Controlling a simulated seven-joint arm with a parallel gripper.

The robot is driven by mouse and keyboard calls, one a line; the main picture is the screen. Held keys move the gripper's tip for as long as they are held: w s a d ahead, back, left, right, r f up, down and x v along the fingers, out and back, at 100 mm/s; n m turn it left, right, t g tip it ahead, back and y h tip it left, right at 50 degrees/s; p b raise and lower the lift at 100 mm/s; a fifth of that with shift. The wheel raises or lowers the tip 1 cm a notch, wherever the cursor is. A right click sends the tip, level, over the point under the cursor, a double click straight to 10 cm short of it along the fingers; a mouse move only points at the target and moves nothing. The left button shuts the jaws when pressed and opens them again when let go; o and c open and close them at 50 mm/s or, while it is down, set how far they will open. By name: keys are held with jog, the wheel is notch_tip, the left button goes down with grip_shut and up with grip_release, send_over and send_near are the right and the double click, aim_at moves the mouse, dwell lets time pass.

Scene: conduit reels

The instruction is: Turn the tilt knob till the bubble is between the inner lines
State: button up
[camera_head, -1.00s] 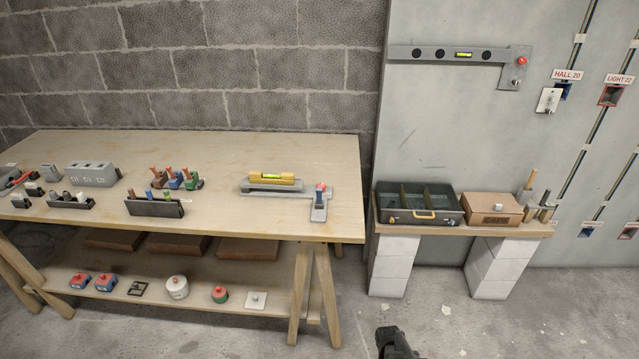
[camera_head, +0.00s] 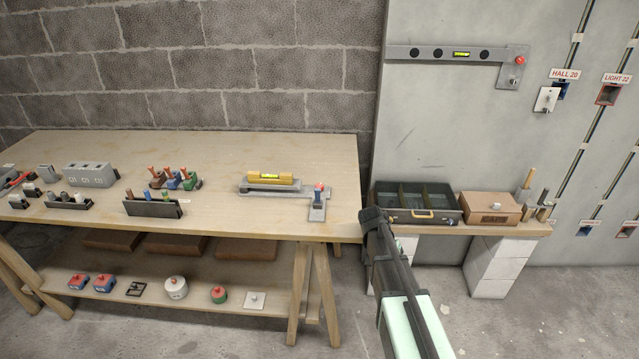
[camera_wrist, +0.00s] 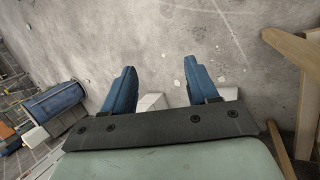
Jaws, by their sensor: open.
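On the bench, a yellow spirit level (camera_head: 270,177) with a green vial lies on a grey plate. A red-topped knob (camera_head: 318,187) stands on the bracket at the plate's right end. A second level, a grey bar (camera_head: 430,53) with a green vial, is fixed to the wall panel, with a red knob (camera_head: 520,60) at its right end. The bubbles are too small to place against any lines. My gripper (camera_head: 371,216) is in front of the bench's right end, apart from both knobs. In the wrist view its blue fingers (camera_wrist: 160,72) are open with nothing between them.
An open dark toolbox (camera_head: 417,217) and a brown box (camera_head: 491,207) sit on a low shelf right of the bench. Holders with coloured pegs (camera_head: 155,208) stand on the bench's left half. Bare bench top lies around the yellow level.

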jog(key=w+a+r+m, duration=0.1)
jog(key=w+r, duration=0.5)
jog(key=r, duration=0.3)
notch_tip(320, 180, up, 18)
jog(key=n+t+y, duration=0.1)
jog(key=t+y, duration=0.2)
jog(key=y, duration=0.2)
send_over(319, 185)
notch_tip(319, 185, down, 13)
jog(key=shift+d+f, duration=0.1)
jog(key=shift+f, duration=0.1)
jog(key=c, duration=1)
